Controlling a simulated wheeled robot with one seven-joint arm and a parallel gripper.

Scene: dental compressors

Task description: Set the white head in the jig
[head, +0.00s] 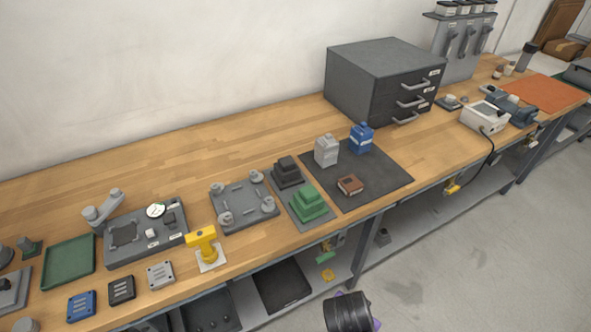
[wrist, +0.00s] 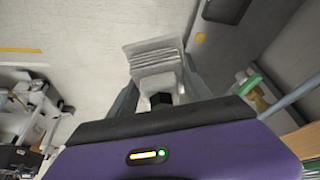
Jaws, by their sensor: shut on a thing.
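My gripper (wrist: 158,84) is shut on a white, ribbed block, the white head (wrist: 157,57), which sits between its two grey fingers in the wrist view. The fingers and my purple wrist hide part of the head. In the head view only a black and purple part of my arm shows at the bottom edge, in front of the bench; the fingers and held head are not visible there. A grey plate with round corner posts (head: 243,221), which looks like the jig, lies on the bench left of the stepped blocks. It looks empty in the middle.
A dark mat (head: 385,180) bears a light grey block (head: 326,151), a blue block (head: 361,139) and a brown block (head: 350,185). Black (head: 287,172) and green (head: 307,203) stepped blocks stand beside the plate. A yellow tool (head: 203,243) stands near the front edge. Drawers (head: 385,80) stand behind.

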